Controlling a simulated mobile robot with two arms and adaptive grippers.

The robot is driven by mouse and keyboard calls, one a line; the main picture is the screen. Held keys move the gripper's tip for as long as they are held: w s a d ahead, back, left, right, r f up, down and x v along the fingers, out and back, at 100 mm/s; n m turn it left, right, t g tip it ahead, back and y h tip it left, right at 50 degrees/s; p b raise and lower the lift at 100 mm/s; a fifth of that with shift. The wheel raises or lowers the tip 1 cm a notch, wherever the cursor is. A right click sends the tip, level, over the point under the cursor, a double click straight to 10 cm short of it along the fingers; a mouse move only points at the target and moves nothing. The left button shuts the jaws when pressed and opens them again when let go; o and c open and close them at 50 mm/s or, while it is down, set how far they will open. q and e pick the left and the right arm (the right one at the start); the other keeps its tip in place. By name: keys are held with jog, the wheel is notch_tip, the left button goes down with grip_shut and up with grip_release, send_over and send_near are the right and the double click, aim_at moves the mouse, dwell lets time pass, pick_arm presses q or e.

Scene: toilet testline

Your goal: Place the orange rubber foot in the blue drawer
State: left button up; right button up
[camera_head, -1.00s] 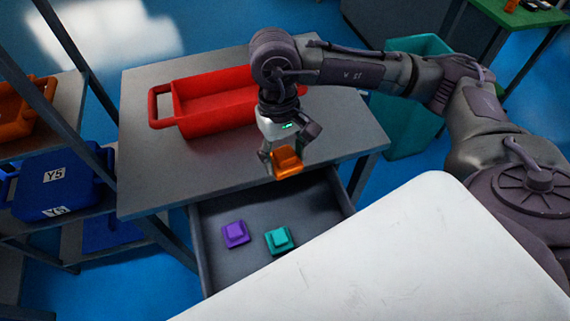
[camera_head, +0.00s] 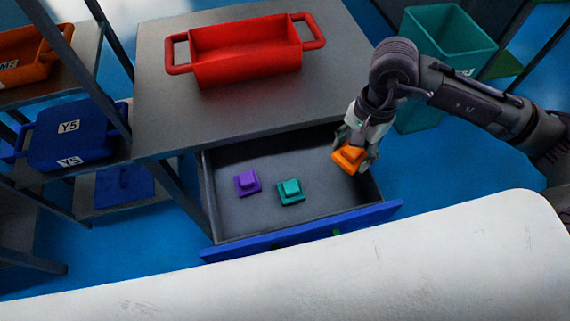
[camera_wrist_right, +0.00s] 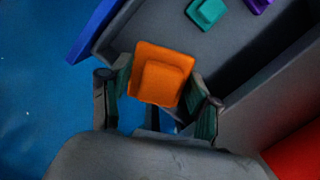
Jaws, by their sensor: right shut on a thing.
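The orange rubber foot (camera_head: 349,157) is held in my right gripper (camera_head: 353,152), whose fingers are shut on it. In the right wrist view the orange foot (camera_wrist_right: 161,75) sits between the two fingertips (camera_wrist_right: 160,92). The drawer with the blue front (camera_head: 300,231) is pulled out under the grey table. The foot is at the drawer's right side, and whether it is above the inside or over the side wall is hard to tell. A purple foot (camera_head: 247,182) and a teal foot (camera_head: 290,191) lie on the drawer floor. My left gripper is not in view.
A red crate (camera_head: 246,65) stands on the grey table (camera_head: 170,119) above the drawer. A blue crate (camera_head: 75,145) and an orange crate (camera_head: 35,58) are on the left shelves. A teal bin (camera_head: 447,50) stands at the right. A white surface (camera_head: 330,277) lies in front.

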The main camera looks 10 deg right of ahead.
jog(key=f+m, duration=0.1)
jog(key=d+f+m, duration=0.1)
jog(key=m, duration=0.1)
jog(key=shift+s+d+f+m+b, duration=0.15)
jog(key=shift+m+b, duration=0.15)
jog(key=shift+b, duration=0.1)
jog(key=shift+d+f+m+t, duration=0.2)
jog(key=shift+f+m+t, duration=0.2)
jog(key=shift+m, duration=0.5)
jog(key=p, duration=0.1)
send_over(304, 167)
jog(key=f, duration=0.6)
jog(key=shift+d+f, duration=0.3)
jog(key=shift+f, duration=0.25)
notch_tip(304, 167, down, 4)
jog(key=shift+r, duration=0.1)
